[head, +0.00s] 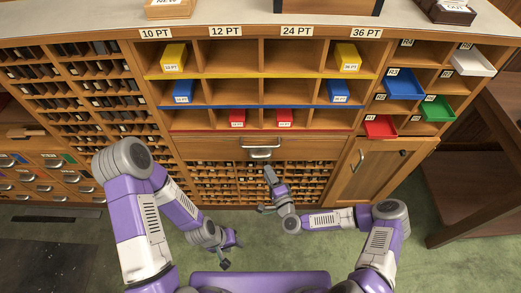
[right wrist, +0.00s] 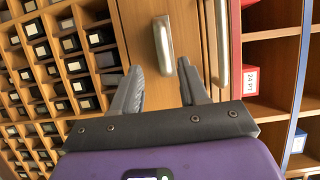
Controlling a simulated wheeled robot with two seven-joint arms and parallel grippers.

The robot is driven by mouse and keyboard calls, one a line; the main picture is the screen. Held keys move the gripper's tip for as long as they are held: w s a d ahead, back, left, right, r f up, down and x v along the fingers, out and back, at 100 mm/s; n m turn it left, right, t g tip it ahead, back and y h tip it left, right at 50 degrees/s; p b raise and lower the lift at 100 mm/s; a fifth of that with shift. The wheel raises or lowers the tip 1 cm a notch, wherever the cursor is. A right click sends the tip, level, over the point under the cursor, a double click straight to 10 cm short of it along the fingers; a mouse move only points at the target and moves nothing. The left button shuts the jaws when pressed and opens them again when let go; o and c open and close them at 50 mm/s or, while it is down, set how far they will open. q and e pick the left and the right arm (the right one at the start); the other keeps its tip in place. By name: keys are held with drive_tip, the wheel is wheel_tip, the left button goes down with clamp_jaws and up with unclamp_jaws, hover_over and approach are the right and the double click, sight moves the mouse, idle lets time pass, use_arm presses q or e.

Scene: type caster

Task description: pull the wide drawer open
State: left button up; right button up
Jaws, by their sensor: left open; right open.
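The wide drawer (head: 215,149) is a plain wooden front below the middle shelves in the head view and looks closed. Its metal handle (head: 261,153) is at the centre; a short silver handle (right wrist: 163,45) also shows on the wood in the right wrist view. My right gripper (head: 270,178) is just below the drawer in the head view. In the right wrist view its two fingers (right wrist: 160,88) are spread and empty, pointing towards the handle, which lies beyond the tips. My left gripper (head: 232,252) is open and empty, low over the green floor, away from the drawer.
Small pigeonholes (head: 225,183) lie below the drawer. A cupboard door (head: 372,172) is at right, with a red tray (head: 380,126) jutting out above it. Shelves with coloured boxes stand above. A dark wooden table (head: 470,175) is at far right. Green floor (head: 330,250) lies in front.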

sight(261, 158)
drive_tip(key=b+x, duration=0.1)
drive_tip(key=x, duration=0.6)
drive_tip(key=shift+r+b, duration=0.2)
drive_tip(key=shift+b, duration=0.15)
clamp_jaws()
